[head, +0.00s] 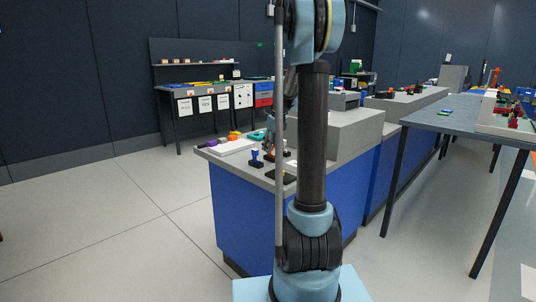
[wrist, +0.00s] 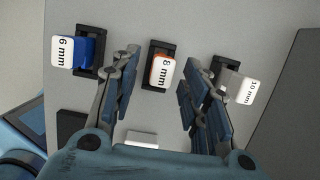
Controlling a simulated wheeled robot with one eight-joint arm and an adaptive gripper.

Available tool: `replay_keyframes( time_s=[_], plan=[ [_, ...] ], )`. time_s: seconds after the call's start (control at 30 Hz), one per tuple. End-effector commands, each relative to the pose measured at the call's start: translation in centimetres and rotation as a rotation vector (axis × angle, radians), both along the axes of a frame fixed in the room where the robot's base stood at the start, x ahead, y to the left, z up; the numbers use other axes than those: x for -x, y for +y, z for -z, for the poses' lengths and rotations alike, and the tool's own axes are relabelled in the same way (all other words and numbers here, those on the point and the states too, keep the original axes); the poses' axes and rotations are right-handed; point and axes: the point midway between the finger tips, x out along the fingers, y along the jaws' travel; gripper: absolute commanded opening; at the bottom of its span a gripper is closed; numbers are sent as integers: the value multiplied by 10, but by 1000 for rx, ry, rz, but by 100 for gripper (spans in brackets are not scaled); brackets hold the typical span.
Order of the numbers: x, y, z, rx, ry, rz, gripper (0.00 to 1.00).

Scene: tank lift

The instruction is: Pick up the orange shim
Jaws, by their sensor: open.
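The orange shim (wrist: 161,74) stands in a black holder (wrist: 160,52) in the middle of the wrist view, its white label reading 8 mm. My gripper (wrist: 162,60) is open, with one finger to the left and one to the right of the shim. No contact shows between the fingers and the shim. In the head view my gripper (head: 271,141) is low over the front of the grey counter, partly hidden by my arm. The orange shim is hard to make out there.
A blue shim (wrist: 89,51) marked 6 mm stands left of my fingers, and a grey one (wrist: 236,87) marked 10 mm stands right, both close to them. On the counter (head: 228,162) are a white tray (head: 232,147) and a raised grey block (head: 345,130).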

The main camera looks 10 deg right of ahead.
Motion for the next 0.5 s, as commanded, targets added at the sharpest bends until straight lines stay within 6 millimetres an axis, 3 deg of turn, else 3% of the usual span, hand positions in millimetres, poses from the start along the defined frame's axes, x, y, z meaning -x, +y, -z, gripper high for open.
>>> replay_keyframes(
  time_s=[0.2,0.47,0.5],
  plan=[
    [-4,3,20,0,0,-1,42],
    [-5,3,22,0,0,0,42],
    [-5,3,22,0,0,0,33]
  ],
)
